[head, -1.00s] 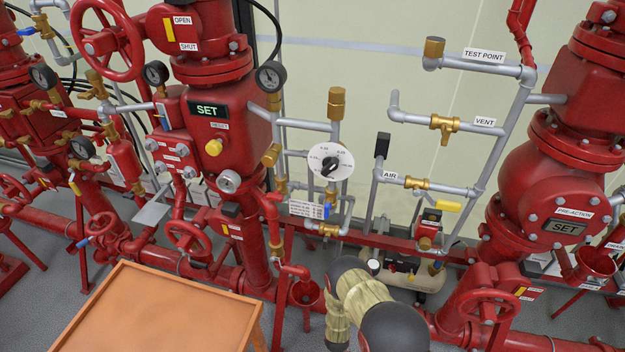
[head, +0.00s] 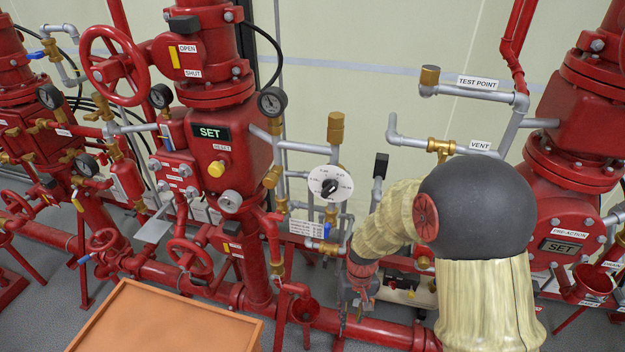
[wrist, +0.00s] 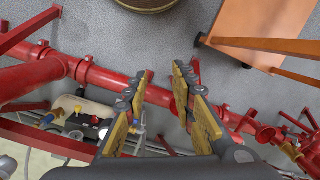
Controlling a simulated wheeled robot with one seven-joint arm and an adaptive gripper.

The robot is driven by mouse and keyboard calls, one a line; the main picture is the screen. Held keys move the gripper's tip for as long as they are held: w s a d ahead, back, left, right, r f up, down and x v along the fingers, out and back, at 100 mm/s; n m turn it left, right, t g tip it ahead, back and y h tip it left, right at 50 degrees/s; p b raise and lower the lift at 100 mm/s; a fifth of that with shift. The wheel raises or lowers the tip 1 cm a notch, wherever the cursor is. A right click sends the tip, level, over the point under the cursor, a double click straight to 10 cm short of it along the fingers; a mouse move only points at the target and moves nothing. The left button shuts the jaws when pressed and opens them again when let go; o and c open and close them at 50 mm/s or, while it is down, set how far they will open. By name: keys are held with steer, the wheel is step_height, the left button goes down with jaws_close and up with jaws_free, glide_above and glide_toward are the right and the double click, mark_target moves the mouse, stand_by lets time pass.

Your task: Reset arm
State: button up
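My arm is raised in the right middle of the head view, bent at a dark grey joint. My gripper (head: 352,318) hangs below it, fingers down, in front of the low red pipe. In the wrist view my gripper (wrist: 160,88) has its two yellow-padded fingers apart, with only floor and red pipe showing between them. It holds nothing. In the head view the arm hides part of the pipework around the air line and the lower part of the right valve.
A red valve riser with a SET display (head: 211,132) stands left of the arm, and a pre-action valve (head: 575,200) stands right. A round dial (head: 330,184) is close behind the arm. An orange table (head: 165,320) is at the front left. A red pipe (wrist: 100,77) runs below the gripper.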

steer(key=s+d+r+m+t+p, duration=0.1)
steer(key=s+d+r+t, duration=0.3)
steer(key=r, duration=0.8)
steer(key=s+d+r+t+p, duration=0.1)
steer(key=s+r, duration=0.5)
steer(key=r, duration=0.6)
steer(key=s+d+r+m+t+p, duration=0.1)
steer(key=s+d+r+t, duration=0.3)
steer(key=r, duration=0.8)
step_height(320, 180, down, 8)
steer(key=s+g+b, duration=0.1)
steer(key=b, duration=0.6)
steer(key=shift+s+a+g, duration=0.15)
steer(key=shift+a+g, duration=0.25)
